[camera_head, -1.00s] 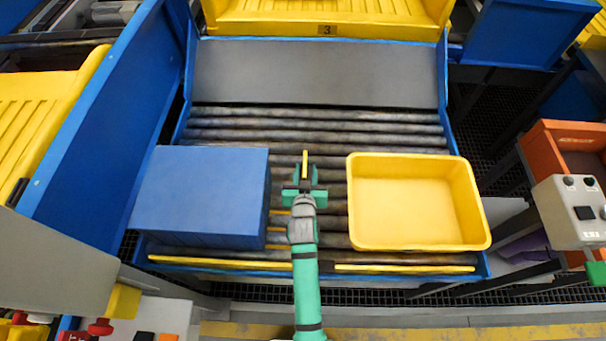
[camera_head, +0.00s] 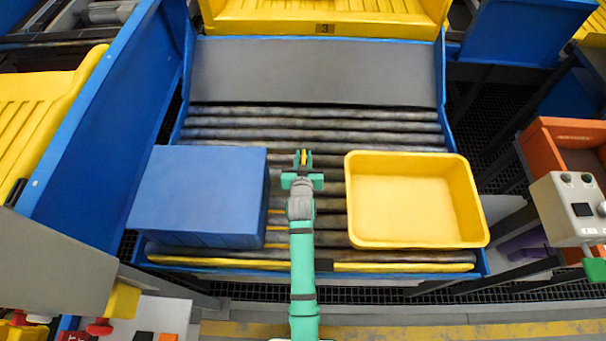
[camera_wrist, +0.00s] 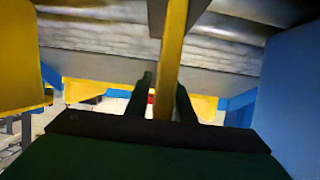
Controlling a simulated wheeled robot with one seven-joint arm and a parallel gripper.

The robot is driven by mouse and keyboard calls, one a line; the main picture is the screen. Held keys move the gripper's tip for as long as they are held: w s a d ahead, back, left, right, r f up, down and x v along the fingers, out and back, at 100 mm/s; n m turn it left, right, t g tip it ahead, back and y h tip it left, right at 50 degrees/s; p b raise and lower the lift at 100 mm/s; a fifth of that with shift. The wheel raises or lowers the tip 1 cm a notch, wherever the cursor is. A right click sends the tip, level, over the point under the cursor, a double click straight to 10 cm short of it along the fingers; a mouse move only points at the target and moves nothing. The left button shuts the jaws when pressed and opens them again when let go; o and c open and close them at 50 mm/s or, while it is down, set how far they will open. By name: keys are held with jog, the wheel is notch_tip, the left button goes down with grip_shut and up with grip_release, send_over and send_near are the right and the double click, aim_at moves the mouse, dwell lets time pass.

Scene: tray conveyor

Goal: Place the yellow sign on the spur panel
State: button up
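The yellow sign (camera_head: 304,158) shows edge-on as a thin strip between the blue box and the yellow tub, over the rollers. In the wrist view it is a long yellow bar (camera_wrist: 173,55) running down between my dark fingers. My gripper (camera_head: 303,160) has one finger on each side of the sign, close to it. Whether both fingers press on it cannot be seen clearly. The sign's face and lower end are hidden. I cannot make out which surface is the spur panel.
A blue box (camera_head: 198,190) stands left of my gripper and a yellow tub (camera_head: 474,205) stands right, with narrow gaps. Bare rollers (camera_head: 310,124) lie beyond, up to a grey plate (camera_head: 315,70). A grey control box (camera_head: 570,208) is at the far right.

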grip_shut()
jog(key=shift+r, duration=0.15)
